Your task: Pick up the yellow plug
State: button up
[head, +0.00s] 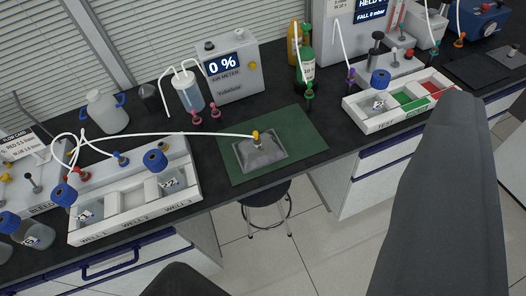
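A yellow plug (256,135) sits on top of the fitting of a grey pillow-like bag (263,155). A thin white tube (190,133) runs from the plug leftward to the rack side. The bag lies on a green mat (312,143) on the black bench. A large dark grey part of mine covers the lower right, and a smaller dark part shows at the bottom edge left of centre. I cannot tell whether these are gripper fingers or arm links. Neither touches the plug or the bag.
A white tray with wells (133,225) and blue-capped bottles stands left of the mat. A TEST tray (376,125) stands right. An air meter (248,73) reading 0 % and a green bottle (306,68) stand behind. A stool (265,196) is below the bench's front edge.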

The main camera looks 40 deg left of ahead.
aim_at(255, 133)
jog(key=u, duration=0.2)
jog(key=i, duration=0.9)
jog(key=z, duration=0.1)
